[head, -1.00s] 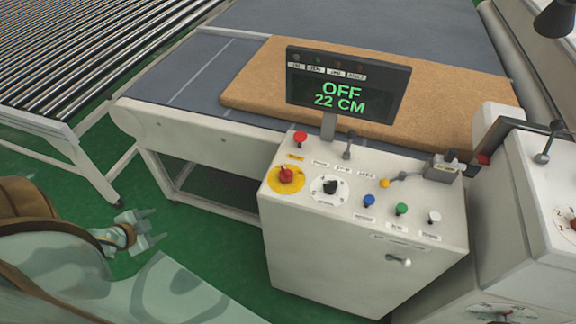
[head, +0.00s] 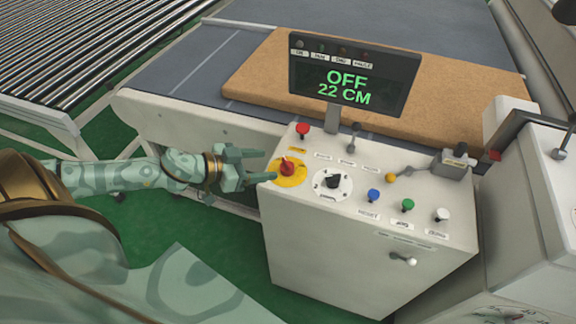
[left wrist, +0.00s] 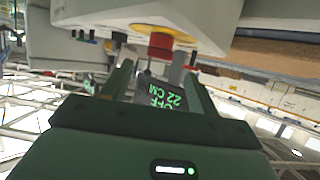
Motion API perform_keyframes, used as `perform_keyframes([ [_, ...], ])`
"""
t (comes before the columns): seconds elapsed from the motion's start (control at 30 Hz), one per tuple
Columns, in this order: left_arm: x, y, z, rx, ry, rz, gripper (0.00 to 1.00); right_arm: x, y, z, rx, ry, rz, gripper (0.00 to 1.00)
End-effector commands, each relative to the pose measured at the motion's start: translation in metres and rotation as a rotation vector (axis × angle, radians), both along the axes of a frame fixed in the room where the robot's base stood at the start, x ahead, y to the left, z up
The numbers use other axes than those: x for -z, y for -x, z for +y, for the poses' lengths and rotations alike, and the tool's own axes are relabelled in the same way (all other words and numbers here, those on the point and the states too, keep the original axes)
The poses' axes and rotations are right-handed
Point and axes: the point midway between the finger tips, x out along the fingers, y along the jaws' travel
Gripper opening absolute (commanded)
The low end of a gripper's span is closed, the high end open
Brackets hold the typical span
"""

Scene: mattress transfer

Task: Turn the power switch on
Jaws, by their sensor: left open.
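The control box (head: 360,255) carries a red knob (head: 288,167) on a yellow disc, a black rotary knob (head: 334,181) on a white dial, and several coloured buttons. The labels are too small to read, so I cannot tell which is the power switch. The display (head: 352,75) reads OFF and 22 CM. My left gripper (head: 266,165) is open and empty just left of the red knob, fingers pointing at it. In the left wrist view the red knob (left wrist: 160,43) shows just beyond the open fingers (left wrist: 160,82). My right gripper is not in view.
A brown mattress (head: 450,125) lies on the grey conveyor bed (head: 200,60) behind the box. A roller conveyor (head: 80,50) stands at the back left. Another white machine (head: 530,200) stands close on the right.

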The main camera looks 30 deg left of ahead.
Motion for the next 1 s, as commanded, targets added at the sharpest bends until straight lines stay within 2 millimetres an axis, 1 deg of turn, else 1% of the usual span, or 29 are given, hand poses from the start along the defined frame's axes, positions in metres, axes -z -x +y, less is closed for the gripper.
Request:
perform_keyframes([
  [0.03, 0.003, -0.007, -0.003, -0.001, 0.000, -0.003, 0.60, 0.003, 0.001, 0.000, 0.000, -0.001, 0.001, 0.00],
  [0.2, 0.012, -0.028, -0.016, -0.001, 0.001, -0.004, 0.60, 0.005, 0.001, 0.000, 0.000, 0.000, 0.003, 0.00],
  [0.4, 0.022, -0.049, -0.029, -0.001, 0.000, -0.003, 0.60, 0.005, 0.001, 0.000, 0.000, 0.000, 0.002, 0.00],
  [0.5, 0.026, -0.056, -0.034, -0.002, 0.002, -0.001, 0.60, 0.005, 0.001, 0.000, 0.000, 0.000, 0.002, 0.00],
  [0.63, 0.028, -0.061, -0.037, -0.001, -0.001, -0.002, 0.60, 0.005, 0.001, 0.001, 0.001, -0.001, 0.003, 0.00],
  [0.9, 0.030, -0.061, -0.037, -0.001, -0.001, 0.001, 0.60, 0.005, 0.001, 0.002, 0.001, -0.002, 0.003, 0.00],
  [0.93, 0.030, -0.061, -0.037, -0.001, -0.001, 0.001, 0.54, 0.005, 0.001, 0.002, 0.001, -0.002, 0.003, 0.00],
  [0.97, 0.029, -0.061, -0.037, -0.001, -0.001, 0.001, 0.46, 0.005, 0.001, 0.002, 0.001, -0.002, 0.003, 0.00],
  [1.0, 0.029, -0.061, -0.037, -0.001, 0.000, 0.000, 0.35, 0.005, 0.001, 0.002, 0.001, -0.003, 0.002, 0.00],
])
